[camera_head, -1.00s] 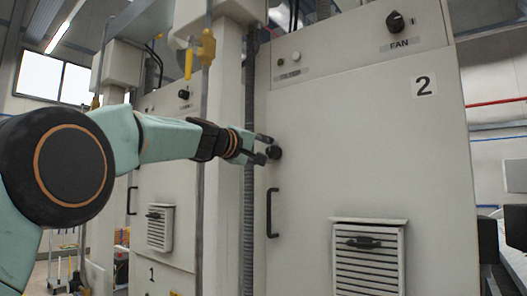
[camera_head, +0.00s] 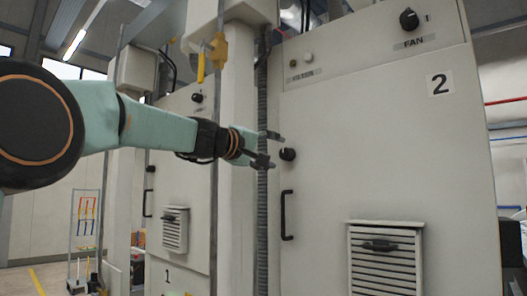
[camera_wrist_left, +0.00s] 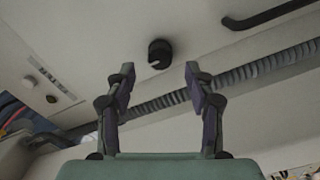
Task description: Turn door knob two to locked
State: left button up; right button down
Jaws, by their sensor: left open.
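Door knob two (camera_head: 287,154) is a small round black knob on the left side of the pale cabinet door (camera_head: 380,130) marked 2. In the left wrist view the knob (camera_wrist_left: 160,53) shows a pale notch or mark, ahead of and between the fingertips. My left gripper (camera_head: 268,149) is open and empty, just left of the knob and apart from it. Its two fingers (camera_wrist_left: 160,75) stand wide apart in the left wrist view. My right gripper is not recognisable in these views.
A black door handle (camera_head: 288,215) is below the knob, and a louvred vent (camera_head: 384,262) is at lower right. The FAN knob (camera_head: 409,19) is at the upper right. A ribbed grey conduit (camera_head: 262,220) runs vertically beside the door. Cabinet one (camera_head: 182,130) stands to the left.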

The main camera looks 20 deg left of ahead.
pick_arm(q)
jog(key=v, duration=0.3)
jog(key=shift+s, duration=0.1)
dwell(0.3)
jog(key=shift+s+a, duration=0.1)
jog(key=shift+a, duration=0.05)
jog(key=shift+s+a, duration=0.1)
jog(key=shift+s, duration=0.05)
